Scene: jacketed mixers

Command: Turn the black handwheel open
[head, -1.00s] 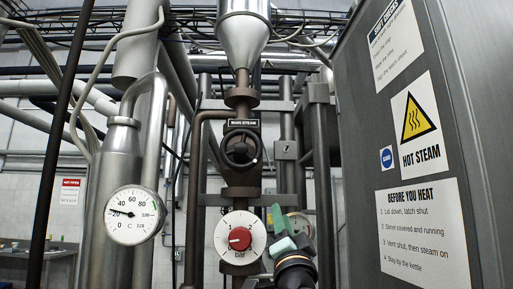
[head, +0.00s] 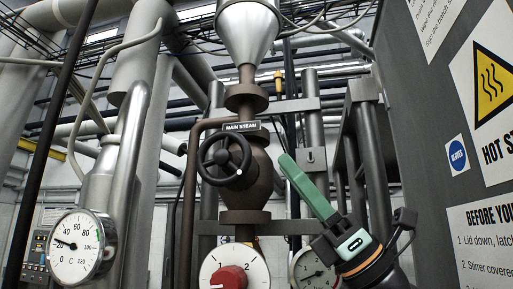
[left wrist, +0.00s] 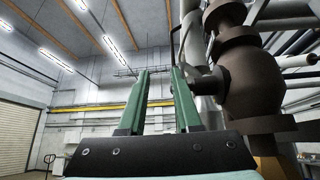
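The black handwheel (head: 221,157) is on the front of the brown valve (head: 262,172), below a "MAIN STEAM" label (head: 242,127). A small pale mark shows at its lower right. My left gripper (head: 288,162) has green fingers and is right of the handwheel in the head view, apart from it in the picture. In the left wrist view its two fingers (left wrist: 158,75) stand apart with nothing between them. The brown valve body (left wrist: 250,75) is right of the fingers there. A dark part by the right finger may be the handwheel or its stem; I cannot tell. My right gripper is not in view.
A red-knobbed dial (head: 230,280) is below the valve, with a gauge (head: 314,272) beside it. A temperature gauge (head: 78,246) is at lower left. A grey cabinet (head: 425,120) with warning signs stands close on the right. A steel funnel (head: 247,35) is above the valve.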

